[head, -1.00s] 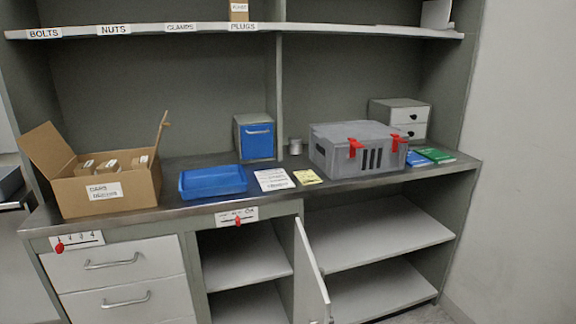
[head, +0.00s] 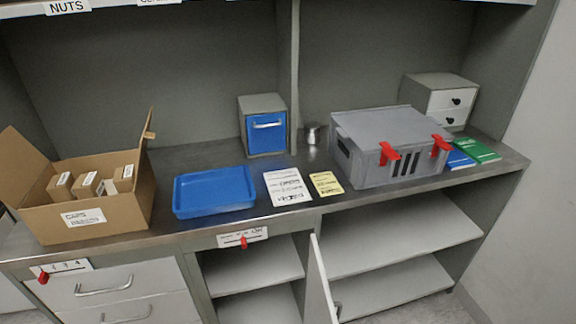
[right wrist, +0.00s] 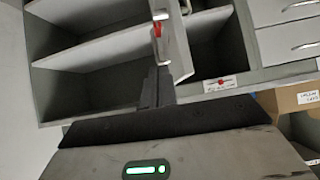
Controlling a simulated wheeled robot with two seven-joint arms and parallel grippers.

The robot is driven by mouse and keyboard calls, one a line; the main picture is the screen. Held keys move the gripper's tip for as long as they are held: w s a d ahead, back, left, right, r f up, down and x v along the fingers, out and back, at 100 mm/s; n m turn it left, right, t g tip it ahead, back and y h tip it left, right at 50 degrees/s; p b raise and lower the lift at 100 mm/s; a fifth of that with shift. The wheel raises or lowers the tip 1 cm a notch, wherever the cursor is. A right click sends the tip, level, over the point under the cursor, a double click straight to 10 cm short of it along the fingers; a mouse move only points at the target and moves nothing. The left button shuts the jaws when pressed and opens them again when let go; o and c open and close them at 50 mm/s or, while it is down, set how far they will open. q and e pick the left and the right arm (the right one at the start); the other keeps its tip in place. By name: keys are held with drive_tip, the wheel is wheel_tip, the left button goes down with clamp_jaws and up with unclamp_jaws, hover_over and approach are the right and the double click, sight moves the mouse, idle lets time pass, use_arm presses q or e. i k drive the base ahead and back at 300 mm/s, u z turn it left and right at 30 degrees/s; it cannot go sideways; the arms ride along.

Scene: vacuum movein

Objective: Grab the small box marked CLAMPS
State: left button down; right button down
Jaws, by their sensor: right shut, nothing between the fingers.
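An open cardboard box (head: 122,212) with a white label stands at the left end of the counter. Three small boxes stand in it: a left one (head: 62,188), a middle one (head: 88,186) and a right one (head: 122,180). Their labels are too small to read, so I cannot tell which is marked CLAMPS. The cardboard box also shows upside down at the right of the right wrist view (right wrist: 283,103). My right gripper (right wrist: 156,88) is shut and empty, in front of the lower cabinet and apart from the boxes. My left gripper is not in view.
On the counter (head: 190,158) are a blue tray (head: 215,191), two paper cards, a blue-fronted bin (head: 266,130), a metal cup (head: 311,133) and a grey case (head: 385,150) with red latches. A cabinet door (head: 321,280) stands open below. An upper shelf overhangs the back.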

sight(59, 188)
drive_tip(key=k, duration=0.6)
drive_tip(key=u, duration=0.95)
drive_tip(key=i, duration=1.1)
drive_tip(key=u, duration=0.05)
